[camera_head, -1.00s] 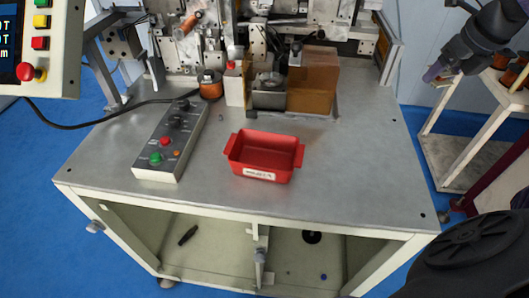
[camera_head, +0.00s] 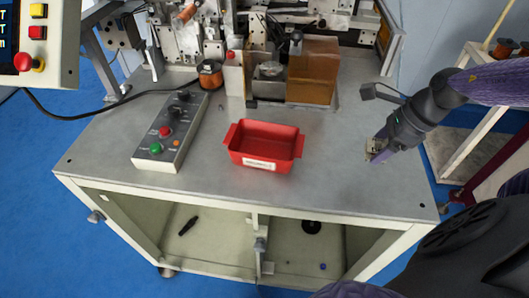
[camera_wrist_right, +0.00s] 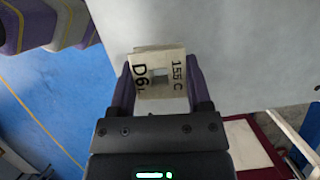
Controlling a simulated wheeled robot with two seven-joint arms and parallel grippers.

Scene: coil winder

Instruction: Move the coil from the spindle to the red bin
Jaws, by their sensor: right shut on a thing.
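The red bin (camera_head: 286,163) stands upright on the grey table, near its middle, with a white label on its front. Its visible inside looks empty. My right gripper (camera_head: 376,154) is over the right part of the table, to the right of the bin and apart from it. In the right wrist view the right gripper (camera_wrist_right: 161,82) is shut on the coil (camera_wrist_right: 160,62), a cream, square piece with a square hole and printed markings. In the head view the coil is small and hard to make out. I cannot pick out the spindle on the winder. My left gripper is not in view.
The winding machine (camera_head: 225,30) fills the back of the table. A brown box (camera_head: 313,72) and a copper wire spool (camera_head: 210,74) stand before it. A button box (camera_head: 170,135) lies left of the bin. The table between bin and right gripper is clear.

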